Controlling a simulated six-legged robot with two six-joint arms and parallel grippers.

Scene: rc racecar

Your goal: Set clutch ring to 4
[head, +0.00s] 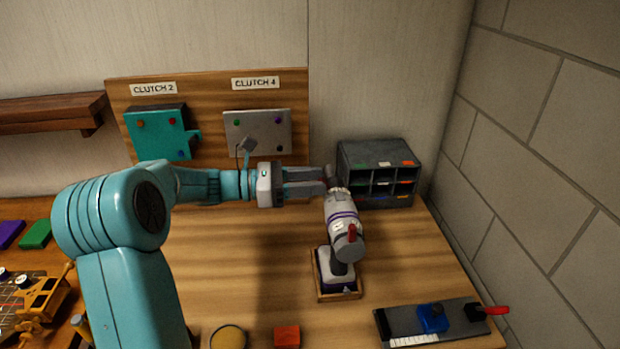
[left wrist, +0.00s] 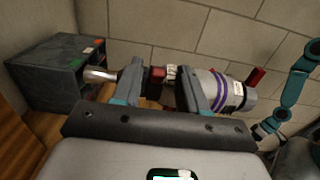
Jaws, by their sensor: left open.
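A grey-white drill (head: 342,215) with purple bands and a red part stands in a wooden-framed holder (head: 337,297). In the left wrist view the drill body (left wrist: 218,90) lies across the picture, its silver nose (left wrist: 100,75) to the left. A pale ring with dark marks (left wrist: 171,73), likely the clutch ring, is beside a dark red piece (left wrist: 157,74). My left gripper (head: 325,181) is open at the drill's upper end, its fingers (left wrist: 160,85) on either side of these parts. Contact is unclear. My right arm (left wrist: 290,90) shows at the right; its gripper's opening is unclear.
A wooden board (head: 210,92) carries labels "CLUTCH 2" (head: 153,88) and "CLUTCH 4" (head: 256,83) above a teal panel and a grey panel. A dark compartment box (head: 376,150) stands behind the drill. A grey plate with a blue block (head: 432,318) is front right.

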